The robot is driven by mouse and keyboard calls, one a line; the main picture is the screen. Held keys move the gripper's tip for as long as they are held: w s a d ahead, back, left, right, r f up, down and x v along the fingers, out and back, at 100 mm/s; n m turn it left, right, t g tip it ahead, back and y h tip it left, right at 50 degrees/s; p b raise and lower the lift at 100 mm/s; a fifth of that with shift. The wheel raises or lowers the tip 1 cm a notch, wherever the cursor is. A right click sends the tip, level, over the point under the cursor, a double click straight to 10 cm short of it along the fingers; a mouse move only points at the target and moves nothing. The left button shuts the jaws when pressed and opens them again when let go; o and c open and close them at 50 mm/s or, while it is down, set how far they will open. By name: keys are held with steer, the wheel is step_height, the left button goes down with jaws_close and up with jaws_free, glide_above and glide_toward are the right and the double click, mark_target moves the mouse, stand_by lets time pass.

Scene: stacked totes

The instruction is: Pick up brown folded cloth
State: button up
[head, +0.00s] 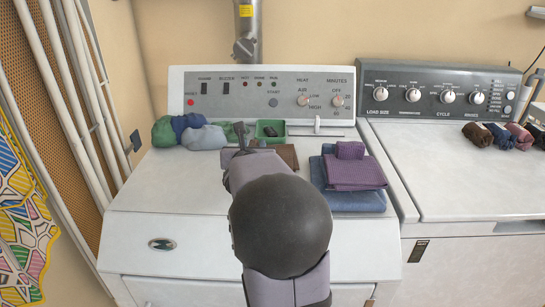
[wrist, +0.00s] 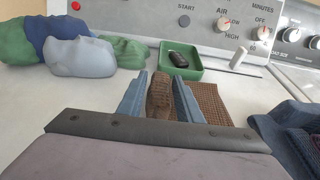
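A small brown folded cloth (wrist: 159,98) stands between the two fingers of my gripper (wrist: 160,88) in the wrist view. The fingers lie along its left and right sides, and I cannot tell whether both press on it. A flat brown waffle-textured cloth (wrist: 210,98) lies to the right of the fingers and partly behind them. In the head view, this flat brown cloth (head: 289,156) shows on the dryer top, right of my gripper (head: 241,139). My arm hides the small brown cloth there.
A green tray (head: 271,129) with a dark object stands just behind my gripper. Green, blue and grey bundled cloths (head: 203,137) lie to the left. A purple cloth stack (head: 355,173) on blue cloth (head: 352,202) lies to the right. The dryer's control panel (head: 225,92) rises behind.

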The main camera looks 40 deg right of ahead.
jaws_close()
step_height(320, 180, up, 10)
steer(key=p, duration=0.5)
stand_by(0.3)
